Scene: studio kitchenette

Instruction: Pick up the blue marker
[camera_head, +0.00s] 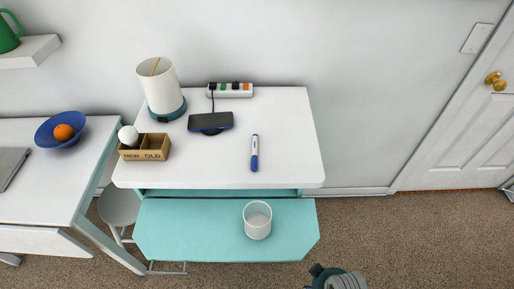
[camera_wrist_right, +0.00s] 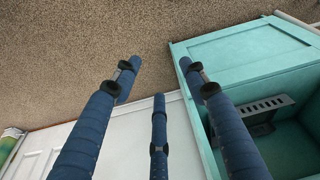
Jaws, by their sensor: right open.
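The blue marker (camera_head: 254,153) has a white body and blue ends. It lies on the white top of the desk (camera_head: 290,145), right of the middle, pointing toward the front edge. My right gripper shows in the right wrist view (camera_wrist_right: 160,75) with its blue fingers spread and nothing between them. The marker is not in that view. Part of my right arm (camera_head: 335,279) shows at the bottom of the head view, in front of the desk and well away from the marker. My left gripper is not in view.
A black device (camera_head: 210,122), power strip (camera_head: 230,90), white cylinder (camera_head: 160,88) and wooden box (camera_head: 145,148) stand left of the marker. A white cup (camera_head: 257,220) stands on the lower teal surface (camera_head: 185,230). The desk's right side is clear. A teal compartment (camera_wrist_right: 245,50) is beside my right fingers.

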